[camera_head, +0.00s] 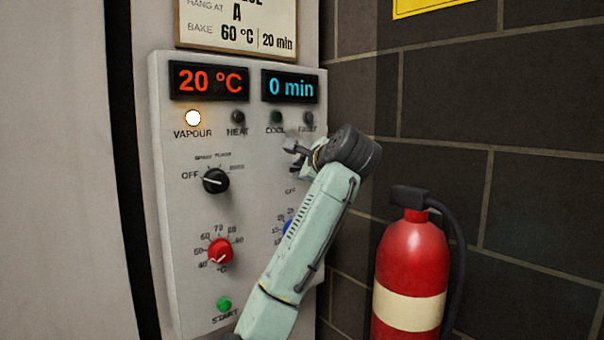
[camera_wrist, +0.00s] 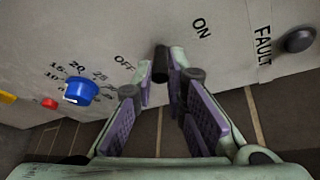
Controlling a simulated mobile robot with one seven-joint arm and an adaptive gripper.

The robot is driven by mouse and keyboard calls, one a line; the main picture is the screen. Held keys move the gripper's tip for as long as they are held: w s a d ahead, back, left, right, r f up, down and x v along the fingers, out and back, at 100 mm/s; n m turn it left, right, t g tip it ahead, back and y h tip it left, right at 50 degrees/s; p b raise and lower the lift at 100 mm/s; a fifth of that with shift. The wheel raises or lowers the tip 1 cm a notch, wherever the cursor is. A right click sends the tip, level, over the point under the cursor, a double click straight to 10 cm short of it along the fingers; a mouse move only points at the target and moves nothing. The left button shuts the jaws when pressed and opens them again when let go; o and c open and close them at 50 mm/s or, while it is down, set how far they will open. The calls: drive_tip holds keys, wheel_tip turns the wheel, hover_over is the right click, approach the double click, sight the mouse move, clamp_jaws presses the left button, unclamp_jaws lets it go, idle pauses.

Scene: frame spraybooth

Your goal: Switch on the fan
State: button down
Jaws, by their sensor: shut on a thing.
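The fan switch, a small dark lever (camera_wrist: 161,56), stands on the control panel between the printed words OFF and ON in the wrist view. My gripper (camera_wrist: 162,76) is shut on this lever, with one fingertip on each side of it. I cannot tell which way the lever tilts. In the head view my gripper (camera_head: 296,154) is against the right part of the control panel (camera_head: 175,265), below the COOL and FAULT lamps. There my wrist and arm hide the lever and most of its lettering.
A blue dial (camera_wrist: 80,91) sits beside the switch, partly behind my arm in the head view. The panel also has a black knob (camera_head: 215,181), a red dial (camera_head: 220,251) and a green START button (camera_head: 224,305). The VAPOUR lamp (camera_head: 193,118) glows. A fire extinguisher (camera_head: 412,255) stands right.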

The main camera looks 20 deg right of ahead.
drive_tip(key=shift+w+r+n+g+h, duration=0.2)
drive_tip(key=shift+r+g, duration=0.35)
drive_tip(key=shift+g, duration=0.35)
drive_tip(key=shift+w+r+n+g+h, duration=0.1)
drive_tip(key=shift+r+n+g+h, duration=0.1)
drive_tip(key=shift+r+g, duration=0.5)
drive_tip(key=shift+f+g, duration=0.15)
drive_tip(key=shift+g, duration=0.15)
drive_tip(key=c, duration=1.8)
unclamp_jaws()
drive_tip(key=shift+d+f, duration=0.1)
drive_tip(key=shift+d, duration=0.05)
drive_tip(key=shift+o, duration=1)
drive_tip(key=v, duration=1.2)
